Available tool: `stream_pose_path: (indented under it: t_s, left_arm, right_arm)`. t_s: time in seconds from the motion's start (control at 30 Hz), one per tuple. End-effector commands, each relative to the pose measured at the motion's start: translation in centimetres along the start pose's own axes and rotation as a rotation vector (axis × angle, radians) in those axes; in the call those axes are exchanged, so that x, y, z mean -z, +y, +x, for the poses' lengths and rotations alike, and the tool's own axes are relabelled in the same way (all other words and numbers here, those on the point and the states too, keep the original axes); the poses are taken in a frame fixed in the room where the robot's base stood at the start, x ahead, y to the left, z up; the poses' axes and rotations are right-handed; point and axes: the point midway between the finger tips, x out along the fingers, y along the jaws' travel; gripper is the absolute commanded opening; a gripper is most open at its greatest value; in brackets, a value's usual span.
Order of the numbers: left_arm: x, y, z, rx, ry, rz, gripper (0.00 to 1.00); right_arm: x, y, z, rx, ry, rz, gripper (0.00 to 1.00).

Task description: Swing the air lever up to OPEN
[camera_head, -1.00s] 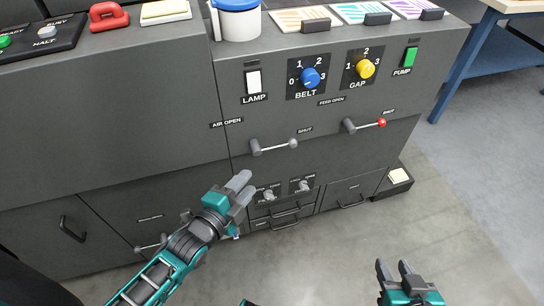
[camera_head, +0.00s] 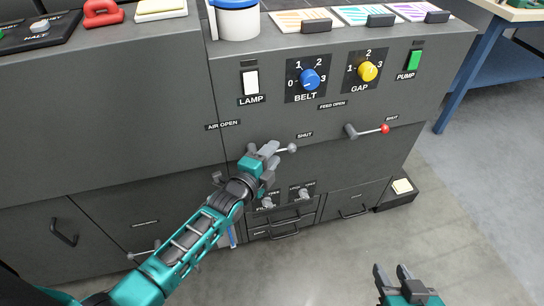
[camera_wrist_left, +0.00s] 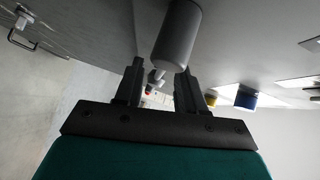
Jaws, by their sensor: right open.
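The air lever (camera_head: 291,148) sticks out to the right under its AIR OPEN and SHUT labels, its pale knob at the SHUT side. My left gripper (camera_head: 270,152) is at the lever and covers its hub and most of its arm. In the left wrist view a large grey cylinder (camera_wrist_left: 178,35), seemingly the lever's hub, stands just beyond the fingers. The two fingers are apart there, with a gap (camera_wrist_left: 160,92) between them; I cannot tell if they touch the lever. My right gripper (camera_head: 393,270) is open and empty, low at the right, away from the panel.
The red-tipped feed lever (camera_head: 384,129) sits to the right on the same panel. Above are the blue belt knob (camera_head: 310,79), yellow gap knob (camera_head: 368,71), lamp switch (camera_head: 251,82) and green pump switch (camera_head: 414,61). Small valves (camera_head: 304,193) and drawers lie below.

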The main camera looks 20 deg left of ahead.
Motion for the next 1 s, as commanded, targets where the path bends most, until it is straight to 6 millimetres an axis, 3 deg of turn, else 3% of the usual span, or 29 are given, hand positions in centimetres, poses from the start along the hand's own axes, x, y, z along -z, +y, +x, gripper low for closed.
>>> stream_pose_path:
  t_s: [0.37, 0.77, 1.0]
  left_arm:
    - [0.05, -0.02, 0.55, 0.000, 0.001, 0.000, 0.39]
    - [0.04, -0.01, 0.52, 0.000, 0.000, 0.000, 0.01]
    - [0.03, -0.01, 0.51, 0.000, 0.000, 0.000, 0.00]
  right_arm:
    - [0.21, 0.02, 0.19, 0.001, 0.006, 0.000, 0.40]
    - [-0.05, 0.08, 0.12, 0.001, 0.002, -0.004, 0.40]
    - [-0.23, 0.18, 0.07, 0.001, -0.002, -0.009, 0.40]
